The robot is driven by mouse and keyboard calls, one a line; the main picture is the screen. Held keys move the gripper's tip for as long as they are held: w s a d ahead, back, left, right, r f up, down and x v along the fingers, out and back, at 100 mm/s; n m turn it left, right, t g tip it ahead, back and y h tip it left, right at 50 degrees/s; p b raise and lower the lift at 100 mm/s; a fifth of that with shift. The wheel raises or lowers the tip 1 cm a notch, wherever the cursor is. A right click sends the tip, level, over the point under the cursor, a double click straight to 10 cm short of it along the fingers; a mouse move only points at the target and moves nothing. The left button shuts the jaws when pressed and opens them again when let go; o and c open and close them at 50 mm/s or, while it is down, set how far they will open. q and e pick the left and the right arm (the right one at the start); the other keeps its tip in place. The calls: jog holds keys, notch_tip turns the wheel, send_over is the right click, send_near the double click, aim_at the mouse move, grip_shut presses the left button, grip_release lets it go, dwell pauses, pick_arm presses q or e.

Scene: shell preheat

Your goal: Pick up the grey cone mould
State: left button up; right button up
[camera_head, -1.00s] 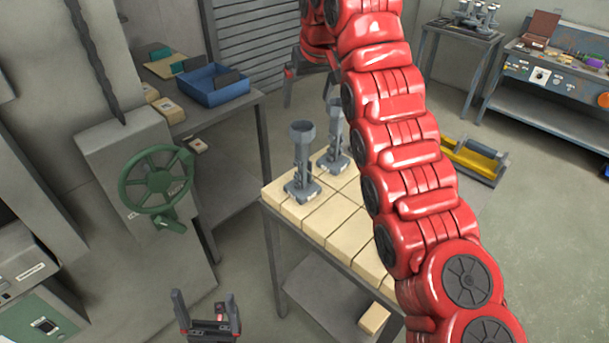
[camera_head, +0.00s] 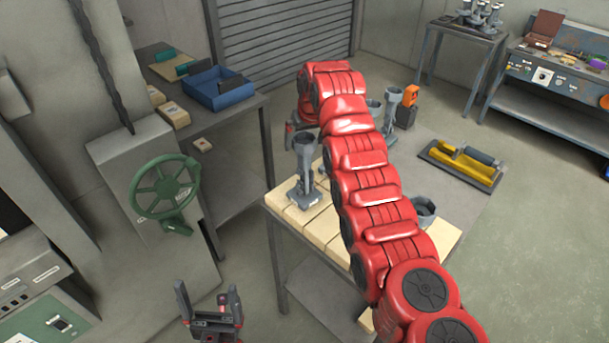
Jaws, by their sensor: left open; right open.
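A grey cone mould (camera_head: 305,172), with a round cup top and a flared foot, stands upright at the left of the cream-topped table (camera_head: 452,238). My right arm crosses the table from the lower right. My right gripper (camera_head: 297,130) is open just behind the cup of this mould; its fingers show only in part, and I cannot tell whether they touch it. More grey moulds stand behind my arm (camera_head: 391,112), partly hidden. A grey cup (camera_head: 424,210) shows to the right of my arm. My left gripper (camera_head: 210,308) is open and empty, low in front of the table.
A green handwheel (camera_head: 163,187) on a grey housing stands at left. A blue tray (camera_head: 216,92) sits on the side bench. A yellow-and-grey tool in a tray (camera_head: 463,164) lies to the right. More grey parts stand on the far stand (camera_head: 462,30). My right arm hides the table's middle.

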aim_at(304, 170)
jog(key=shift+w+a+f+p, duration=0.2)
jog(key=shift+w+f+p, duration=0.5)
jog(key=shift+p, duration=0.45)
jog(key=shift+f+p, duration=0.4)
jog(key=shift+f, duration=0.4)
grip_shut()
